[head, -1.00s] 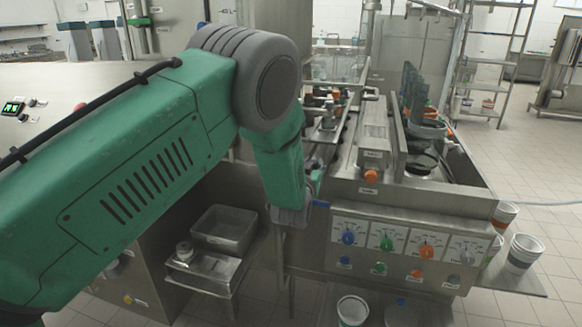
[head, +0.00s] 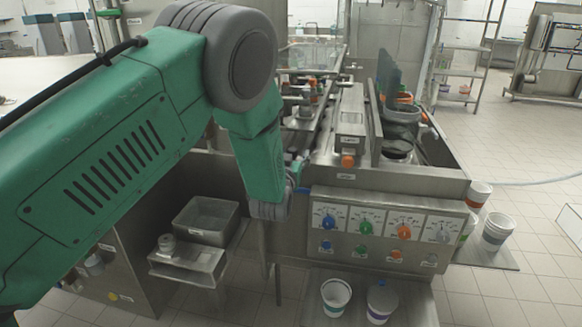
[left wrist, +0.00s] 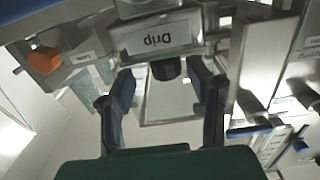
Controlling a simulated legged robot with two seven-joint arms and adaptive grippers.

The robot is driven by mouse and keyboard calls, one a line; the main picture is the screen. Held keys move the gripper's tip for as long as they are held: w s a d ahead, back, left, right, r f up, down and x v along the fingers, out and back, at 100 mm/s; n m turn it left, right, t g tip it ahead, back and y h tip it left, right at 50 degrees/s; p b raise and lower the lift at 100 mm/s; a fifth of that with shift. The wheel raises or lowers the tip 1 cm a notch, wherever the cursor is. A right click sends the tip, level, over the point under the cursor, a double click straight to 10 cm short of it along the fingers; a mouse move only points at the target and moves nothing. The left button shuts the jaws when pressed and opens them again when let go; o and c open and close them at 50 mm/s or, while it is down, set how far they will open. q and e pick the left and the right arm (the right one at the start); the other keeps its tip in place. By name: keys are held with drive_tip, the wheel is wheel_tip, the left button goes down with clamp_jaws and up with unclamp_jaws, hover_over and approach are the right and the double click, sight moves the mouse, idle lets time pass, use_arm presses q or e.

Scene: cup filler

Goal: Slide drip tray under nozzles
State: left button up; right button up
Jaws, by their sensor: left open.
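A part with a white label reading "Drip" (left wrist: 158,37) shows upside down at the top of the left wrist view. A dark round knob (left wrist: 167,68) sticks out just below that label. My left gripper (left wrist: 163,80) is open, with one dark finger on either side of the knob; I cannot tell whether either finger touches it. In the head view my left forearm hangs down at the left front corner of the filler machine (head: 388,196) and hides the drip part. The nozzles cannot be made out clearly. My right gripper is not in view.
The machine's front panel has coloured dials (head: 365,224). A steel basin (head: 206,220) stands left of my gripper on a low stand. White cups (head: 336,297) stand on the lower shelf, and more cups (head: 497,230) stand at the right.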

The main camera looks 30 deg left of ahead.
use_arm(q)
drive_tip(key=v, duration=1)
drive_tip(key=s+f+m+g+h, duration=0.1)
drive_tip(key=s+f+g, duration=0.3)
drive_tip(key=s+f, duration=0.5)
drive_tip(key=s+f+m+g+h, duration=0.1)
drive_tip(key=s+f+g, duration=0.3)
drive_tip(key=s+f, duration=0.55)
drive_tip(key=s+f+g+h, duration=0.1)
drive_tip(key=s+f+g, duration=0.3)
drive_tip(key=s, duration=0.6)
drive_tip(key=s+d+f+m+g+h+b, duration=0.1)
drive_tip(key=s+f+g, duration=0.4)
drive_tip(key=s, duration=0.6)
wheel_tip(320, 180, down, 2)
drive_tip(key=shift+s+f, duration=0.1)
drive_tip(key=shift+s, duration=0.15)
